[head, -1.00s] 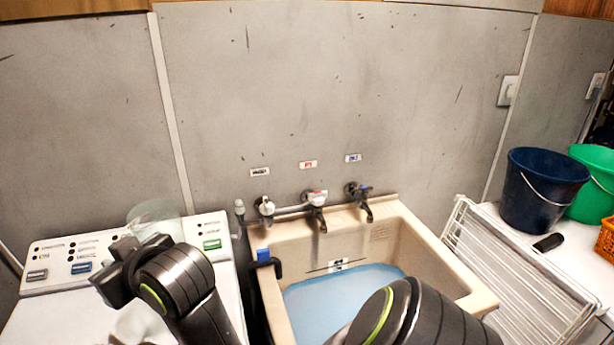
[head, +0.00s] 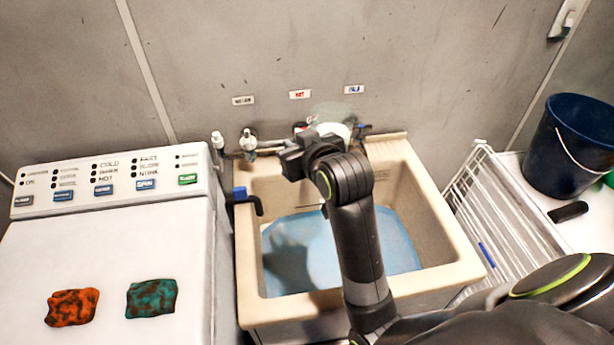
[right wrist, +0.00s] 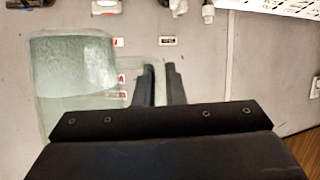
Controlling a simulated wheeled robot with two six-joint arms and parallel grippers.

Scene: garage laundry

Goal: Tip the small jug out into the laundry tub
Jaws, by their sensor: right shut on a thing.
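The small jug is clear, greenish and see-through. In the head view the jug (head: 338,112) shows in front of the wall, above the taps at the tub's back, partly hidden by my right gripper (head: 303,143). In the right wrist view the jug (right wrist: 75,75) is left of the fingers (right wrist: 160,75), which are shut at its handle side. I cannot tell exactly how far it tilts. The beige laundry tub (head: 440,215), holding blue water (head: 300,250), lies below my right arm. My left gripper is not in view.
Taps (head: 248,142) line the tub's back edge. A washer (head: 110,240) with an orange and a teal cloth stands left. A white rack (head: 500,220) and a dark blue bucket (head: 570,145) are at the right. A black hose with a blue clip hooks over the tub's left rim.

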